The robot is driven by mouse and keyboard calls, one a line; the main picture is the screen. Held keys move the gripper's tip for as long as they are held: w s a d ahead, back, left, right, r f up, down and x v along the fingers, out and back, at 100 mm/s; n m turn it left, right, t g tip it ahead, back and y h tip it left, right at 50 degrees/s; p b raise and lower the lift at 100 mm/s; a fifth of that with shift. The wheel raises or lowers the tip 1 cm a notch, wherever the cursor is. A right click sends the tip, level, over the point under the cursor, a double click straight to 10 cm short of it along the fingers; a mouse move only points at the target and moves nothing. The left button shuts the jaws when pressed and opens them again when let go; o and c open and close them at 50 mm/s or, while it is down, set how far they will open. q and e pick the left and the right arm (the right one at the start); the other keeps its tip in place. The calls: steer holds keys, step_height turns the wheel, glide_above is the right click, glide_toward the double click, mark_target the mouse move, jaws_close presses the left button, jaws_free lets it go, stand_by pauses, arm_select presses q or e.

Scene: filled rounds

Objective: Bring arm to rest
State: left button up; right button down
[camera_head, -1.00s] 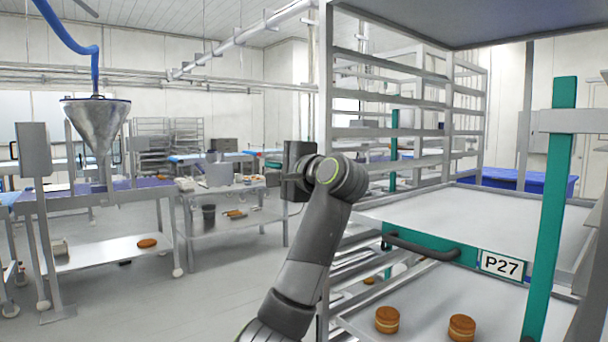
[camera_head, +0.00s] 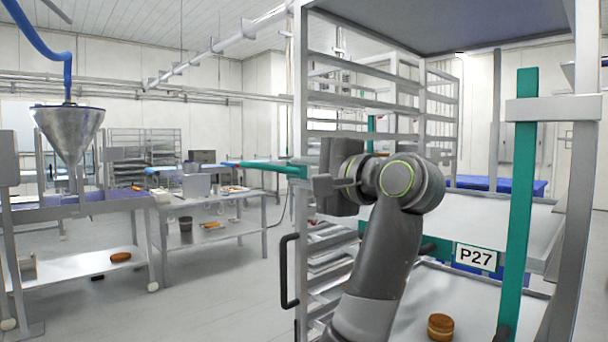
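The rack has green parts, a black handle (camera_head: 288,270) and a P27 label (camera_head: 476,258). A round filled cake (camera_head: 440,327) sits on a lower shelf. A steel hopper (camera_head: 70,132) and worktables stand left. Floor (camera_head: 220,290) left of the rack is clear.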

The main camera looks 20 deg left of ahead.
steer(key=shift+s, duration=0.3)
